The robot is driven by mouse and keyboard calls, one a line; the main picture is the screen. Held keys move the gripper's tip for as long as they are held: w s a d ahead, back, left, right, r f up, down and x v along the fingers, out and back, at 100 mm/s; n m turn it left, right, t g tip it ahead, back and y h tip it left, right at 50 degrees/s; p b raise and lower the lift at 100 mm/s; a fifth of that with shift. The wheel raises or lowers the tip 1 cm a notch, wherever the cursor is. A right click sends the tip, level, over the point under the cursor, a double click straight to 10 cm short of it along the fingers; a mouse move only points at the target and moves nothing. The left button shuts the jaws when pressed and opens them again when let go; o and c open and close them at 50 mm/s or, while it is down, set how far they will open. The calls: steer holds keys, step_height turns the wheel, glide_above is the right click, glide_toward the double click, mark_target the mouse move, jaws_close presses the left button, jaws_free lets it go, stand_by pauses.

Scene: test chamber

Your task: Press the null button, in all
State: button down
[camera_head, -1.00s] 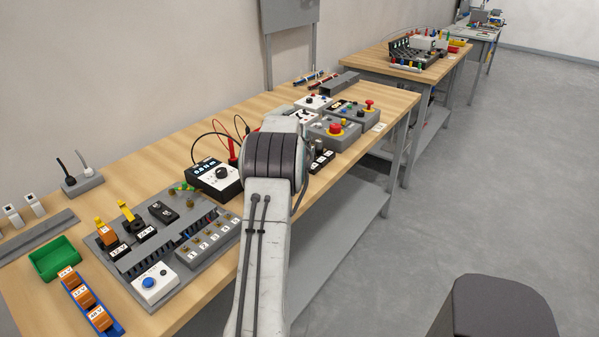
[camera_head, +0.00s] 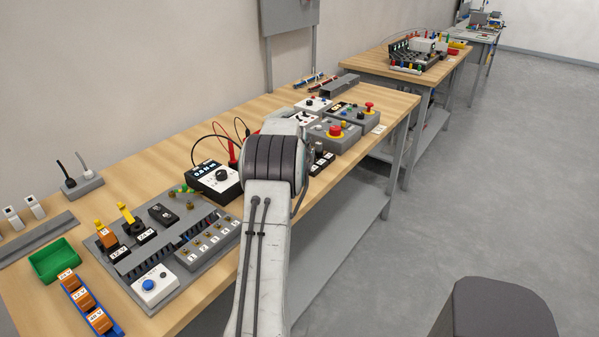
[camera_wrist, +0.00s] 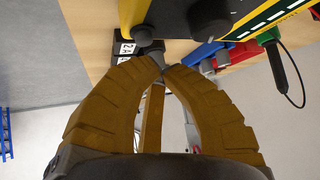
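I cannot read a "null" label on any button. A white box with a blue button (camera_head: 148,285) sits at the front of the grey panel (camera_head: 125,266) in the head view. A black-and-white meter (camera_head: 214,181) with a lit display and a round knob stands behind the panel. In the head view my gripper is hidden behind my arm. In the wrist view my gripper (camera_wrist: 161,68) has its brown fingers converged, tips together, with nothing visible between them. The tips are near a dark block with a white label (camera_wrist: 126,50) and a dark round knob (camera_wrist: 143,36).
A green bin (camera_head: 55,262) and a blue rack of orange blocks (camera_head: 110,327) are at the left. Grey control boxes with red knobs (camera_head: 335,131) stand behind my arm. A second bench (camera_head: 375,55) is farther back.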

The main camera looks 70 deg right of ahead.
steer(key=shift+f, duration=0.15)
steer(key=shift+f+b, duration=0.3)
steer(key=shift+b, duration=0.25)
steer(key=shift+f+b, duration=0.5)
steer(key=shift+f, duration=0.1)
stand_by(0.9)
steer(key=shift+r, duration=0.15)
steer(key=shift+r+p, duration=0.6)
steer(key=shift+r, duration=0.3)
steer(key=shift+r, duration=0.15)
steer(key=shift+r+p, duration=1.7)
steer(key=shift+r, duration=0.65)
steer(key=shift+a+f, duration=0.1)
